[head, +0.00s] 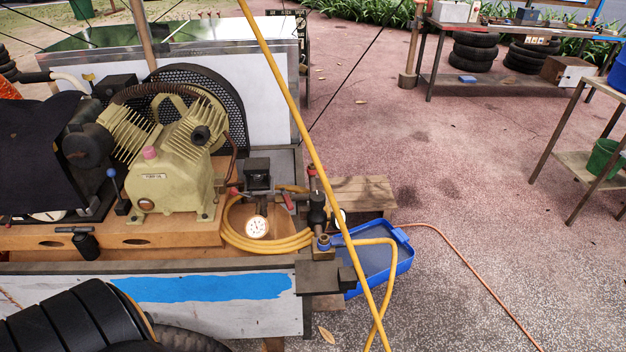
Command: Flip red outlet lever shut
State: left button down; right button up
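The compressor cart carries a cream compressor pump (175,165) on a wooden deck. To its right is a small black box (257,174) with a round white gauge (257,227) below it. A small red lever-like piece (288,201) slants beside the box, and another red piece (234,192) shows on its left. A third red part (312,170) tops the upright fitting at the deck's right end. I cannot tell which is the outlet lever, nor whether it is open or shut. Neither gripper is in view.
A coiled yellow hose (240,242) surrounds the gauge. A yellow line crosses diagonally in front of the fittings. A blue tray (400,262) lies right of the cart, with an orange hose (470,268) running away. A workbench (500,32) stands back right; paving between is mostly clear.

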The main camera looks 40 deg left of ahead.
aim_at(288, 201)
jog(key=i+u, duration=0.25)
jog(key=u, duration=0.2)
jog(key=i+l+u, duration=0.1)
jog(key=i+u, duration=0.15)
jog(key=u, duration=0.25)
